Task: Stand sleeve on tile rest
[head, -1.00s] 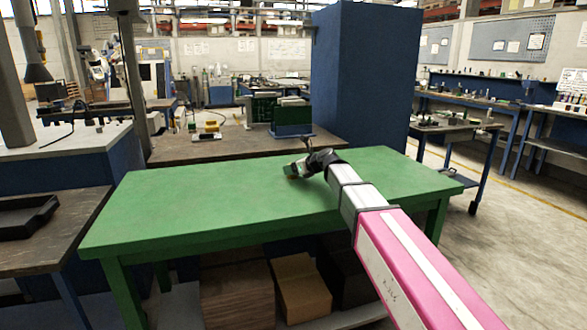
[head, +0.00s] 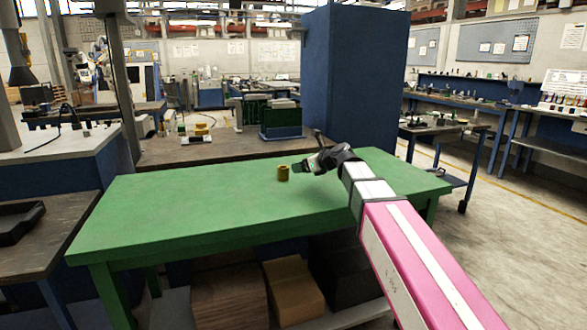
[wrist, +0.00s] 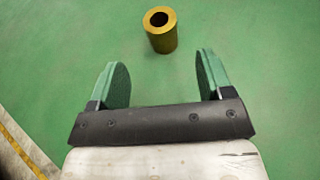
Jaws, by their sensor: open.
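The sleeve, a brass-coloured hollow cylinder (head: 283,173), stands upright on the green table in the head view. It also shows at the top of the wrist view (wrist: 161,32), with its dark bore facing up. My gripper (head: 298,167) is just to the right of the sleeve in the head view. In the wrist view my gripper (wrist: 161,78) has its two green pads wide apart with nothing between them. The sleeve is beyond the fingertips, clear of both. I cannot make out a separate tile rest in either view.
The green table (head: 180,205) is bare around the sleeve, most widely to the left. A tall blue cabinet (head: 350,80) stands behind it. A brown bench (head: 215,151) with small items is at the back. Cardboard boxes (head: 292,290) sit below the table.

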